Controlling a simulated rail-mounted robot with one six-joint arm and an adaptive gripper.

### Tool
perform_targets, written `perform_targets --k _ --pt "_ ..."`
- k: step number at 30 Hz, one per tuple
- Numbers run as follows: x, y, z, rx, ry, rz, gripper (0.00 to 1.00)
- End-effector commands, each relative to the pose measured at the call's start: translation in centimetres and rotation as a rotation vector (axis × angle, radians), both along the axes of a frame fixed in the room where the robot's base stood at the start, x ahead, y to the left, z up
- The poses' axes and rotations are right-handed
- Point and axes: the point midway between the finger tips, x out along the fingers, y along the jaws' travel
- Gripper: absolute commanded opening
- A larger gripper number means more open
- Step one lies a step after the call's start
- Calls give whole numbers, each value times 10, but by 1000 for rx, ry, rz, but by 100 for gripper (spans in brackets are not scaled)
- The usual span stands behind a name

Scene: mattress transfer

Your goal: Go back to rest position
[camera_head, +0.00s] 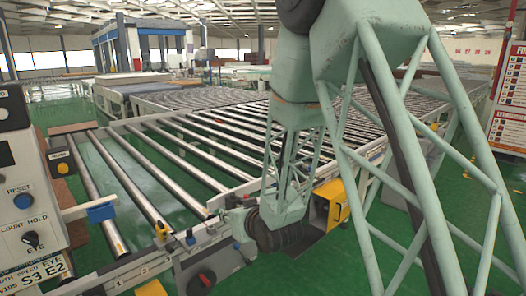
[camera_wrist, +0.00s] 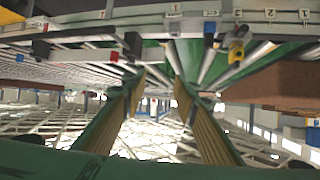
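My gripper (camera_wrist: 155,82) shows in the wrist view as two green fingers with yellowish ribbed inner faces. The fingers stand apart, with nothing between them. The wrist picture appears upside down, with the conveyor at the top and the ceiling trusses below. In the head view my arm hangs down at the right of centre, its dark wrist low beside the conveyor's near side. The fingers cannot be made out clearly there. The roller conveyor (camera_head: 180,150) has bare metal rollers in the part that shows. Its rollers also show in the wrist view (camera_wrist: 205,62).
A control panel (camera_head: 28,190) with buttons stands at the left. A yellow box (camera_head: 328,204) sits by the conveyor's near side. A printed board (camera_head: 508,105) stands at the right. A brown block (camera_wrist: 275,85) is at the right in the wrist view. Green floor (camera_head: 350,262) shows in front.

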Motion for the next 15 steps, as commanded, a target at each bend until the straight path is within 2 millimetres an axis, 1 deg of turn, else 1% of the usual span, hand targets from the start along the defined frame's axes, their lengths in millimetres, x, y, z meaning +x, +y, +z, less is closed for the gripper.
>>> perform_targets --k 1,3,11,15 --pt "-1 -7 8 -6 5 -8 27" --pt "-4 -15 15 -17 18 -19 27" --pt "-17 -50 40 -54 67 -60 27" --pt "-27 -68 54 -74 95 -80 27"
